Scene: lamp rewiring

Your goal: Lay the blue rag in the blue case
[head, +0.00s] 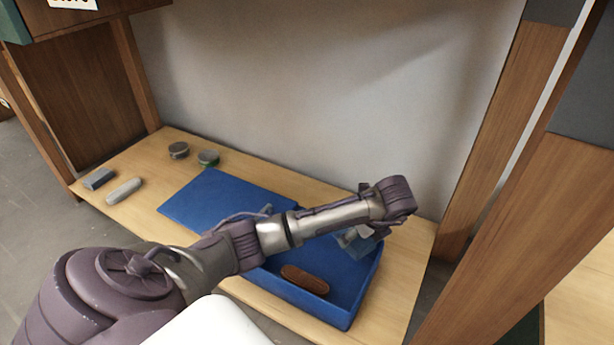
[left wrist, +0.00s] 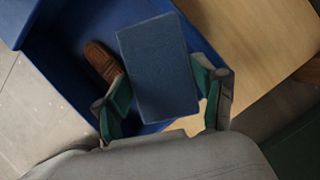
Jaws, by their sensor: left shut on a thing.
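The blue case (head: 345,317) lies open on the wooden shelf, its flat side to the left and its walled side to the right; its wall also shows in the left wrist view (left wrist: 52,72). My left gripper (head: 352,238) reaches over the walled side and is shut on the blue rag (head: 364,248). In the left wrist view the rag (left wrist: 155,62) looks like a flat, dark blue rectangle between the two green-padded fingers. It appears to be over the case's right part; whether it touches the floor of the case is unclear. My right gripper is out of view.
A brown brush (head: 305,279) lies inside the walled side. Two round tins (head: 179,150) (head: 208,158), a blue-grey block (head: 99,179) and a pale rounded block (head: 124,191) stand on the left of the shelf. Wooden posts (head: 510,130) rise at the right; a wall is behind.

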